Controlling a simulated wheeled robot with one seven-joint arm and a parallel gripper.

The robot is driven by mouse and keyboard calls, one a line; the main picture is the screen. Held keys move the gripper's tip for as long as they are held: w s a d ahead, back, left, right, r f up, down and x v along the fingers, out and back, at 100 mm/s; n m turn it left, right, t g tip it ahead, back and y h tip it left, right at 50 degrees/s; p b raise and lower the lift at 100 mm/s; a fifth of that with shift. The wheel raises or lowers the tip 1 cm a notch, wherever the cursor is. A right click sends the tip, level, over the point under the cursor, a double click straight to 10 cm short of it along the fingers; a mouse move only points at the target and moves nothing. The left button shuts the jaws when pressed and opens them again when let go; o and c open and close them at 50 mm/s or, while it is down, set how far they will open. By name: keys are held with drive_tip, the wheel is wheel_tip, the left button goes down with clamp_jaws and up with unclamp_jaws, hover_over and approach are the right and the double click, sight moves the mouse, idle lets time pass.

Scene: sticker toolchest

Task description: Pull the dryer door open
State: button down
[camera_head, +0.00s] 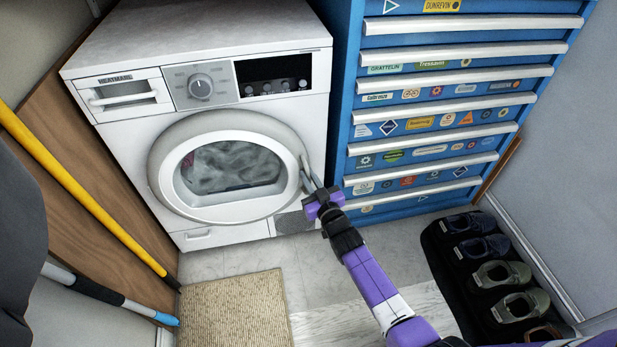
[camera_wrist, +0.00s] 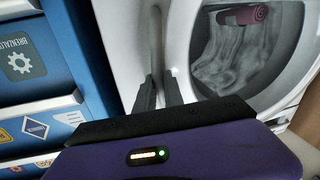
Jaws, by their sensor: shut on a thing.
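The white dryer (camera_head: 120,140) stands at the back left, with its control panel along the top front. Its round door (camera_head: 170,165) has a pale ring around a glass window (camera_head: 232,167), and grey cloth shows behind the glass. I cannot tell whether the door is flush or slightly ajar. My gripper (camera_head: 311,186) is at the right edge of the door, shut on the door handle (camera_head: 305,168). In the wrist view, my gripper's two dark fingers (camera_wrist: 158,93) close around the lower part of the upright handle (camera_wrist: 155,45). A dark red rolled cloth shows behind the glass there.
A blue tool chest (camera_head: 345,80) with stickers stands close to the dryer's right. A shoe mat (camera_head: 447,262) with several shoes lies at the right. A beige rug (camera_head: 235,312) lies in front of the dryer. Yellow (camera_head: 85,190) and blue-tipped poles (camera_head: 110,296) lean at the left.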

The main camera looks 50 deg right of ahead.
drive_tip(key=s+a+m+g+h, duration=0.1)
drive_tip(key=s+a, duration=0.4)
drive_tip(key=a, duration=0.6)
drive_tip(key=s+a+m+g+h+b, duration=0.1)
drive_tip(key=s+a, duration=0.4)
drive_tip(key=a, duration=0.7)
drive_tip(key=s+a+m+g+h, duration=0.2)
drive_tip(key=s+a+h, duration=0.2)
drive_tip(key=a, duration=0.7)
drive_tip(key=shift+s+a+m+b, duration=0.2)
drive_tip(key=shift+s+m+b, duration=0.15)
drive_tip(key=shift+s, duration=0.55)
drive_tip(key=c, duration=1.5)
unclamp_jaws()
drive_tip(key=shift+o, duration=0.2)
drive_tip(key=shift+r, duration=0.15)
